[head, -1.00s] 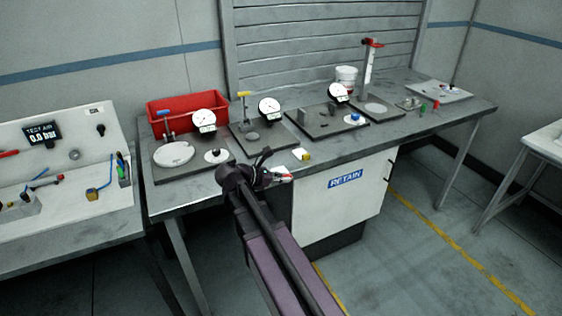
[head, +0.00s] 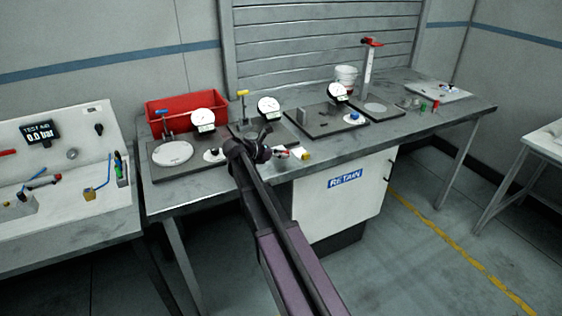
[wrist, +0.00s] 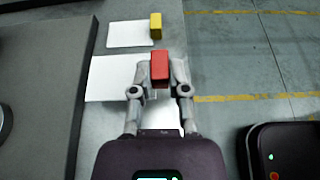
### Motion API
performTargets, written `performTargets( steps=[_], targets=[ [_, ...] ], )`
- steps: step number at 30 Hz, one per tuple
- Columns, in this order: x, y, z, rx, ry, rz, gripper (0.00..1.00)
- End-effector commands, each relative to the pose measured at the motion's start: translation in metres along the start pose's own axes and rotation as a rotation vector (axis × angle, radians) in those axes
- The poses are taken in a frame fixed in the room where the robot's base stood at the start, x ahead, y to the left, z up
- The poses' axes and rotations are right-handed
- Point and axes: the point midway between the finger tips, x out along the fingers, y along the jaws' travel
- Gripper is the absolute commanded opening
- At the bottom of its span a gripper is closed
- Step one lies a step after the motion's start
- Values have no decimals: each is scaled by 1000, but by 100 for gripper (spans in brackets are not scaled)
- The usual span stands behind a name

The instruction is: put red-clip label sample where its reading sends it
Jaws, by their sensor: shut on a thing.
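My gripper (head: 277,153) is shut on the red clip (wrist: 160,68), which sits between its fingertips in the wrist view. The red clip also shows small at the gripper's end in the head view (head: 284,152). White card (wrist: 118,78) shows beside and below the clip; I cannot tell whether all of it belongs to this sample. A yellow clip (wrist: 155,25) with a white card (wrist: 128,34) lies beyond on the bench. The yellow clip (head: 306,156) is just right of the gripper in the head view. Any writing on the cards is unreadable.
Several dial gauges (head: 269,107) stand on dark plates along the bench (head: 225,183). A red bin (head: 190,106) is at the back left, a white tub (head: 346,77) at the back. A cabinet front below carries a RETAIN sign (head: 345,178). A test panel (head: 70,160) stands left.

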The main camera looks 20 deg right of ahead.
Motion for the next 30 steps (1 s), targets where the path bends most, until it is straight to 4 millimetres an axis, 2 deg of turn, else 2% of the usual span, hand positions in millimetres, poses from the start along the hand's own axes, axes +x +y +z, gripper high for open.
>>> performTargets(
  steps=[11,17,24,30],
  targets=[
    [0,2,0,0,0,0,0],
    [7,16,0,0,0,0,0],
    [15,12,-23,-1,0,1,0],
    [19,12,-32,-1,0,1,0]
  ],
)
